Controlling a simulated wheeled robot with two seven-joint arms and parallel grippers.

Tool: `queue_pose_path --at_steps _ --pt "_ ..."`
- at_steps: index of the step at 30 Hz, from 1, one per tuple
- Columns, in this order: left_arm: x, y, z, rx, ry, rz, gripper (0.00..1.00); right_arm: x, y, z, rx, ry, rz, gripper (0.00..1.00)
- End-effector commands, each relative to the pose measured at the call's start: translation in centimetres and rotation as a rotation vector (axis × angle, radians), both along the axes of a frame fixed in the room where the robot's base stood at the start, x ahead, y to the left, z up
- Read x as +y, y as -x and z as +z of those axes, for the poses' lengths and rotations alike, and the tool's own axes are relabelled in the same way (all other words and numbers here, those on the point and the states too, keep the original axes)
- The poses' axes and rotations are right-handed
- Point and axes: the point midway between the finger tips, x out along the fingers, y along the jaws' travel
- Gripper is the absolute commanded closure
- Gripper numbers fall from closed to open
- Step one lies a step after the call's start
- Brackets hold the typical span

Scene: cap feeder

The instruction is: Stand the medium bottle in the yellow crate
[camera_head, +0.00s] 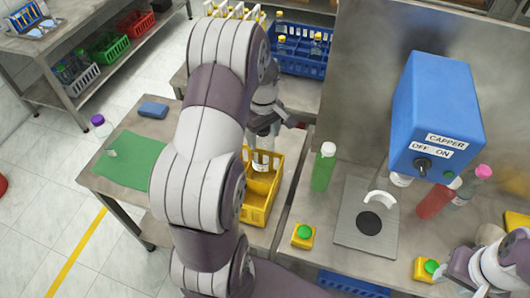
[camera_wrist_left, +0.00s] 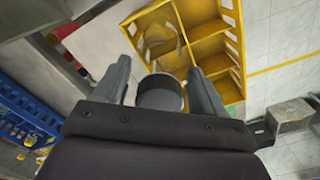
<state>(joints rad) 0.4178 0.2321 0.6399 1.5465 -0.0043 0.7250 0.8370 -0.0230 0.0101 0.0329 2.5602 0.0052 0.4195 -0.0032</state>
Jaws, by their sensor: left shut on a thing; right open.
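The yellow crate (camera_head: 251,214) stands on the side table. In the left wrist view its compartments (camera_wrist_left: 207,48) show, with several empty. My left gripper (camera_head: 264,133) is above the crate, shut on a clear bottle (camera_head: 262,160). In the left wrist view the gripper (camera_wrist_left: 160,92) holds the bottle's dark round top (camera_wrist_left: 160,93) between its fingers. The bottle looks upright, its lower part at a far compartment; I cannot tell whether it touches the crate floor. My right gripper (camera_head: 447,272) is at the lower right, partly cut off, open.
A green bottle (camera_head: 323,167) stands right of the crate, near a yellow button box (camera_head: 302,236). A blue crate (camera_head: 297,53) with bottles is behind. A green mat (camera_head: 130,159) lies left.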

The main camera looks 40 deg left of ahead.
Motion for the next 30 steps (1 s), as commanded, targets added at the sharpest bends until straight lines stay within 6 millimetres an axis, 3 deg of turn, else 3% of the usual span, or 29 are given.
queue_pose_path --at_steps 3,13,24,25,27,30 --pt "0.0 0.0 -2.2 0.003 0.001 0.0 0.73 0.0 0.0 0.8 0.0 0.0 0.0 0.57" --pt "0.0 0.0 -7.0 0.001 0.001 -0.001 0.73 0.0 0.0 1.8 0.001 0.0 0.0 0.57" --pt "0.0 -0.1 -7.9 0.0 0.0 -0.001 0.73 0.0 0.0 1.4 0.001 0.0 0.0 0.57" --pt "0.0 -0.1 -7.8 -0.001 -0.001 -0.001 0.2 0.0 0.0 1.6 0.001 0.0 0.0 0.57" --pt "0.0 -0.1 -7.8 -0.001 -0.001 -0.001 0.04 0.0 0.0 1.6 0.001 0.0 0.0 0.57" --pt "0.0 -0.1 -7.8 0.0 0.0 -0.001 0.04 0.0 0.0 1.6 0.001 0.0 0.0 0.57"
